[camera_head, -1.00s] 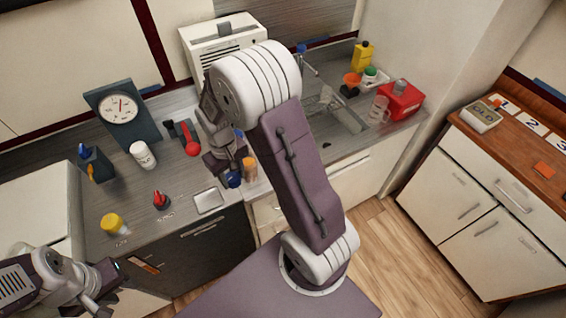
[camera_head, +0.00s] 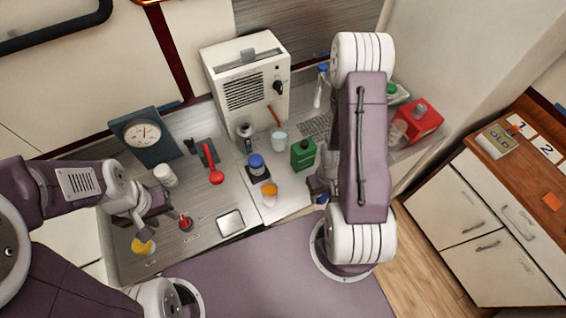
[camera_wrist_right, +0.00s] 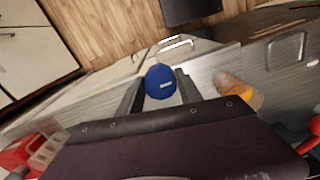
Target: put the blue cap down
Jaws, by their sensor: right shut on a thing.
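The blue cap (camera_wrist_right: 160,83) sits between the two fingers of my right gripper (camera_wrist_right: 158,88) in the right wrist view, its round top facing the camera. In the head view my right gripper (camera_head: 320,186) is partly hidden by my arm, and only a small piece of the blue cap (camera_head: 322,199) shows at its lower end. The gripper is shut on the cap near the counter's front edge. My left gripper (camera_head: 156,204) hangs over the left of the counter, near a red-topped item (camera_head: 185,223) and a yellow-topped jar (camera_head: 143,246). Its fingertips are too unclear to judge.
A square metal plate (camera_head: 230,222) lies by the front edge. A red container (camera_head: 420,120) stands at the right end.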

